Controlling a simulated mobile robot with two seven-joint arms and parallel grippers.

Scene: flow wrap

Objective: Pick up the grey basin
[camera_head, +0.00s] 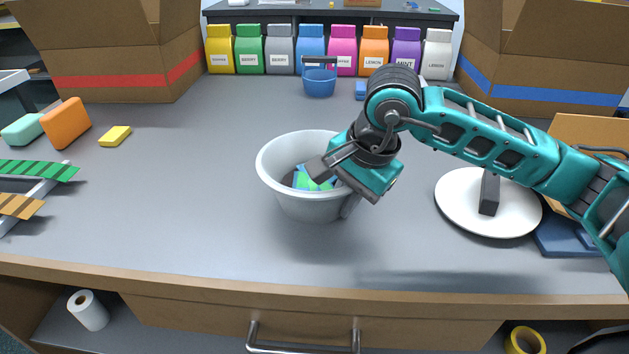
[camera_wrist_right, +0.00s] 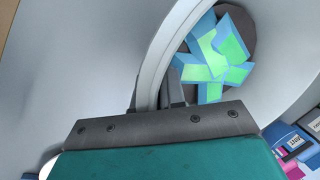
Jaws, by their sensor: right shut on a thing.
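The grey basin (camera_head: 272,180) is a pale round tub near the middle of the table, upright, with several blue-and-green pieces (camera_head: 311,180) inside. My right gripper (camera_head: 332,163) reaches in from the right and is shut on its rim, hiding part of the right side. In the right wrist view, the basin's rim (camera_wrist_right: 165,55) runs between the fingers (camera_wrist_right: 172,92), and the blue-and-green pieces (camera_wrist_right: 220,55) lie on its dark bottom. A soft shadow lies below the basin; I cannot tell whether it touches the table. My left gripper is not in view.
A white round plate (camera_head: 462,208) with a dark block stands right, under my arm. Cardboard boxes (camera_head: 110,55) (camera_head: 560,60) flank the back. Colored bags (camera_head: 343,50) and a blue pot (camera_head: 320,82) stand at the back. Yellow (camera_head: 115,136) and orange (camera_head: 66,123) blocks lie left. The front middle is clear.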

